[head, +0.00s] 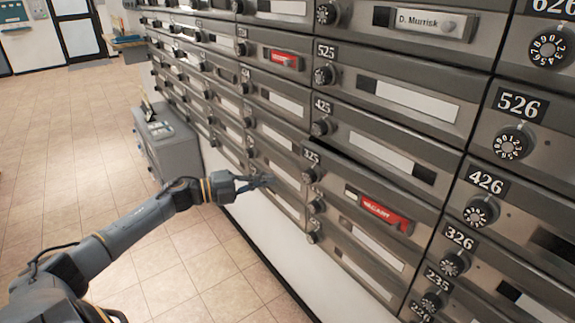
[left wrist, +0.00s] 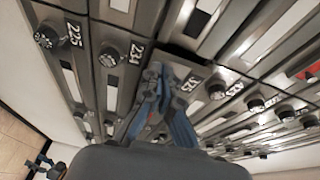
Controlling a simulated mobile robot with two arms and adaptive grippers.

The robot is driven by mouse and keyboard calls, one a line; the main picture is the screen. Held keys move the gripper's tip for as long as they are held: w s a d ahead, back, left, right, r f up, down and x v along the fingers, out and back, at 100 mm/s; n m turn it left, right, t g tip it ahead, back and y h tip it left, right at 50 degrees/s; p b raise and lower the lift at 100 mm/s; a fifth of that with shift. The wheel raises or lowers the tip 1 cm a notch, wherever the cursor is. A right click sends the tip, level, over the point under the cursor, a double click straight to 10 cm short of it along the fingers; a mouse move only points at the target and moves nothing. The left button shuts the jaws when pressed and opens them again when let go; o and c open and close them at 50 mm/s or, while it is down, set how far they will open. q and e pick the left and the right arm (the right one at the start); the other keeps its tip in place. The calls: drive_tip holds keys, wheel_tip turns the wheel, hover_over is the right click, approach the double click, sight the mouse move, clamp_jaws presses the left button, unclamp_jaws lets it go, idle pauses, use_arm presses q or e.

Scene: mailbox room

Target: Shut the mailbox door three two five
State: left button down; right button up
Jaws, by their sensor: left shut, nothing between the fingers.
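Mailbox door 325 (head: 345,188) is a grey metal door with a black number plate, a dial and a red VACANT label, in the head view right of centre. It stands slightly out from its neighbours, with a dark gap along its top edge. In the left wrist view its plate and front (left wrist: 190,84) lie just right of my fingers, beside a dark gap. My left gripper (head: 268,181) is shut and empty, left of door 325 and close to the mailbox fronts; its blue fingers (left wrist: 158,88) also show in the wrist view. I cannot tell whether they touch the door. My right gripper is not in view.
Door 425 (head: 385,150) is above, and door 326 (head: 490,262) is to the right; both look flush. A grey box (head: 168,148) stands on the floor by the wall at left. The tiled floor (head: 70,135) at left is clear.

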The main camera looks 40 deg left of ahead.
use_arm(q)
drive_tip(key=s+d+n+t+y, duration=0.1)
drive_tip(key=s+d+y, duration=0.1)
drive_tip(key=s, duration=0.1)
drive_tip(key=n+t+y, duration=0.2)
drive_tip(key=n+y, duration=0.1)
drive_tip(key=y, duration=0.1)
approach(301, 164)
drive_tip(key=b+x, duration=0.1)
drive_tip(key=x, duration=0.1)
drive_tip(key=b+x, duration=0.1)
drive_tip(key=x, duration=0.2)
drive_tip(key=shift+w+d+r, duration=0.1)
drive_tip(key=shift+w+r, duration=0.05)
drive_tip(key=shift+r, duration=0.1)
drive_tip(key=shift+x, duration=0.8)
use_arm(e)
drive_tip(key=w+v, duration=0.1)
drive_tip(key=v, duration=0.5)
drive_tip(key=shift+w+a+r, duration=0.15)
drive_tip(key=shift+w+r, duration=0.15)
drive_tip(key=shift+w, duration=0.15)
use_arm(q)
drive_tip(key=shift+f, duration=0.1)
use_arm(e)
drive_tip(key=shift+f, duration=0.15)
use_arm(q)
drive_tip(key=shift+w, duration=0.1)
